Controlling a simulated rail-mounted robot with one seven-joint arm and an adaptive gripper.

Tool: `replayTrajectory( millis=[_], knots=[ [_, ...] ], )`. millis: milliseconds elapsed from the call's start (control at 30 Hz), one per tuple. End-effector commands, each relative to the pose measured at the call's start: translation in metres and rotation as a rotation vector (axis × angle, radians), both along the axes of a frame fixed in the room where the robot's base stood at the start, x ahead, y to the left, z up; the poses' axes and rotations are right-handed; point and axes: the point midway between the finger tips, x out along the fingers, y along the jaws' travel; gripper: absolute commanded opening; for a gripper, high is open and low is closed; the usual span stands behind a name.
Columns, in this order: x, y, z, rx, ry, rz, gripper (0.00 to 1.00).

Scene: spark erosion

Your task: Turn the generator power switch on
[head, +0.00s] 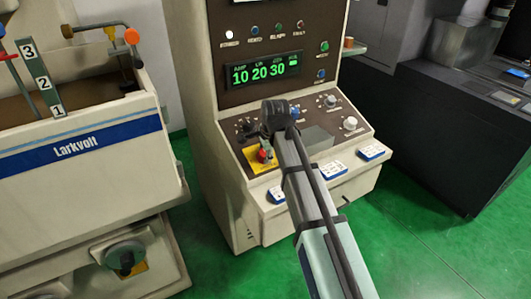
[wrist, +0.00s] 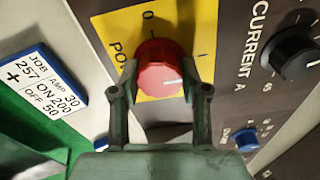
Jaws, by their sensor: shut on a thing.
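The generator power switch is a red round knob (wrist: 160,72) on a yellow plate (wrist: 132,28) marked 0 and I. In the wrist view the knob sits between the two fingers of my gripper (wrist: 161,88), which is shut on it. The knob's white pointer line points right, somewhat below the I mark; the 0 is above the knob. In the head view the red knob (head: 263,155) shows at the left of the sloping control panel, with the yellow plate (head: 254,167) around it. My arm covers part of the panel.
A black current knob (wrist: 296,52) and a small blue knob (wrist: 246,139) are right of the switch. A job card (wrist: 47,82) is at left. The generator display (head: 263,72) is lit with green 10 20 30, and a white lamp (head: 229,34) glows. A Larkvolt machine (head: 75,149) stands left.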

Motion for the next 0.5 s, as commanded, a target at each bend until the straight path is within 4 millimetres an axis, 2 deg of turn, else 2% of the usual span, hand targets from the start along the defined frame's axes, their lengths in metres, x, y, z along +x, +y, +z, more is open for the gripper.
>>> replayTrajectory(
  millis=[333, 367, 400, 433, 500],
  knots=[
    [-0.0009, -0.0007, -0.0016, 0.0, 0.004, -0.005, 0.1],
    [-0.0009, -0.0007, -0.0016, -0.001, 0.004, -0.005, 0.52],
    [-0.0008, -0.0008, -0.0015, -0.001, 0.004, -0.004, 0.66],
    [-0.0008, -0.0007, -0.0013, -0.001, 0.004, -0.004, 0.7],
    [-0.0007, -0.0006, -0.0012, 0.0, 0.003, -0.004, 0.7]
  ],
)
